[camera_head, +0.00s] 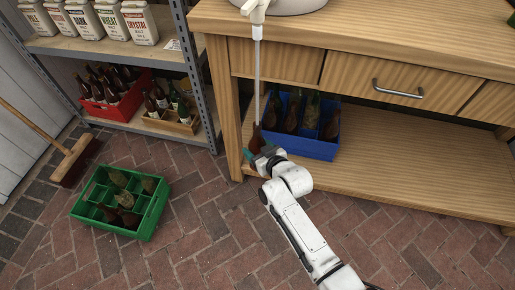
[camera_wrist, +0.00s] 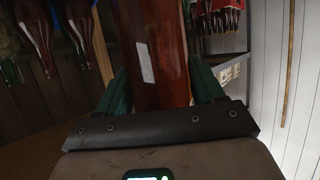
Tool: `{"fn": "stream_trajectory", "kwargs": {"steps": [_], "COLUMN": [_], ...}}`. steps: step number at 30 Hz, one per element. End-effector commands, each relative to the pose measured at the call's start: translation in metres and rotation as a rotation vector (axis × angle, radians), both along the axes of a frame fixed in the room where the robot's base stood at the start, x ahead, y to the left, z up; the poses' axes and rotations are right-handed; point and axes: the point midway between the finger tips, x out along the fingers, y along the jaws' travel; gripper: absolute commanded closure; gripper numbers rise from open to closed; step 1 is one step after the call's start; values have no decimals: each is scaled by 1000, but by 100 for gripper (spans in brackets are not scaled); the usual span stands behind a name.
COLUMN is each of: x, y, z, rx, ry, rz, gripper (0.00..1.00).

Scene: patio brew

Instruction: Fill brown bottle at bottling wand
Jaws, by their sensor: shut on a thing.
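My gripper (camera_head: 266,156) is shut on a brown bottle (camera_head: 257,138) and holds it in front of the wooden bench. In the wrist view the brown bottle (camera_wrist: 158,60) stands between the two green fingers of my gripper (camera_wrist: 158,90), with a pale label on its side. The bottling wand (camera_head: 257,75) hangs straight down from a white tap (camera_head: 255,12) at the bench top. Its lower end meets the neck of the brown bottle in the head view. I cannot tell how far it is inside, nor the level of any liquid.
A blue crate (camera_head: 318,150) with bottles stands on the bench's lower shelf, just behind the held bottle. A green crate (camera_head: 151,224) with bottles is on the brick floor. A red crate (camera_head: 127,107) and a wooden carrier (camera_head: 160,126) sit on the shelf left. A broom (camera_head: 75,158) leans nearby.

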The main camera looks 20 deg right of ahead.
Motion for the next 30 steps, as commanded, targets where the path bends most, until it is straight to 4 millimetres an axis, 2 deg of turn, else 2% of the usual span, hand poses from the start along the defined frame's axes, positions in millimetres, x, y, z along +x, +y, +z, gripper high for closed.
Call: {"fn": "stream_trajectory", "kwargs": {"steps": [8,30], "x": [1,1], "y": [0,0], "z": [5,52], "rx": [0,0], "ry": [-2,-3], "rz": [0,0], "gripper": [72,72]}}
